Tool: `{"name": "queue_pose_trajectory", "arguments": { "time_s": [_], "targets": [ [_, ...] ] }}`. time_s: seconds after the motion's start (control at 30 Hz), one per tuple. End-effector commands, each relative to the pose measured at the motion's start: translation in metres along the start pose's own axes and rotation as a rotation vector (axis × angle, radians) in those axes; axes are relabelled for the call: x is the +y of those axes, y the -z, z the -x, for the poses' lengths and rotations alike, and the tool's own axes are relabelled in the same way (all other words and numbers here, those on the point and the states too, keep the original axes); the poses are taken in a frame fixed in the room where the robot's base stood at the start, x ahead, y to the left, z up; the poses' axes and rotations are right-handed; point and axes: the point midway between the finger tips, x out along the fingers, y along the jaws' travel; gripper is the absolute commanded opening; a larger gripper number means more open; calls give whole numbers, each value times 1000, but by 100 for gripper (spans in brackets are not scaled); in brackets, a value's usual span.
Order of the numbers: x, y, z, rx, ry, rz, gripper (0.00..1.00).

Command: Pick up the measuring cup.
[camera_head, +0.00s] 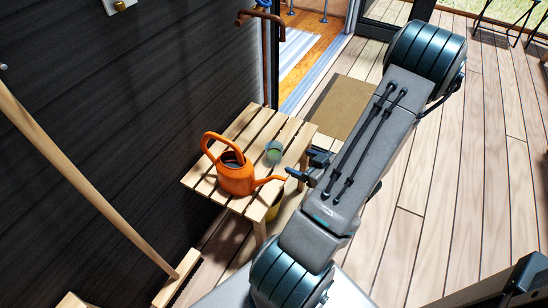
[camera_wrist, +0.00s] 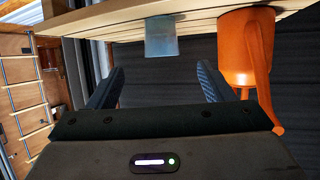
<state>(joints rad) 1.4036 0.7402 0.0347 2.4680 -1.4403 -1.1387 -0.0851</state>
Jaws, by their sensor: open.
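The measuring cup (camera_head: 273,152) is a small, translucent, bluish-green cup standing on a slatted wooden table (camera_head: 245,126), near its right side. In the wrist view, which looks upside down, the cup (camera_wrist: 161,36) appears between my two fingers and beyond their tips. My gripper (camera_head: 305,168) is just right of the table's edge in the head view, apart from the cup. In the wrist view my gripper (camera_wrist: 160,70) has its fingers wide apart with nothing between them. My arm does not cover the cup.
An orange watering can (camera_head: 235,178) stands on the table, left of and nearer than the cup, its spout pointing towards my gripper. A dark wall (camera_head: 120,120) runs behind the table. A broom (camera_head: 95,190) leans at left. Plank floor (camera_head: 490,150) on the right is clear.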

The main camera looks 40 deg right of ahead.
Motion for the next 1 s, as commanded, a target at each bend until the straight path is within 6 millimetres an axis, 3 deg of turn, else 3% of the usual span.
{"name": "queue_pose_trajectory", "arguments": {
  "time_s": [0.13,0.43,0.67,1.0],
  "targets": [
    [-2,-3,-14,28,8,-8,74],
    [-2,-2,-70,26,7,-7,74],
    [-2,-2,-87,24,5,-8,74],
    [-2,-9,-131,25,6,-6,74]
  ]
}}
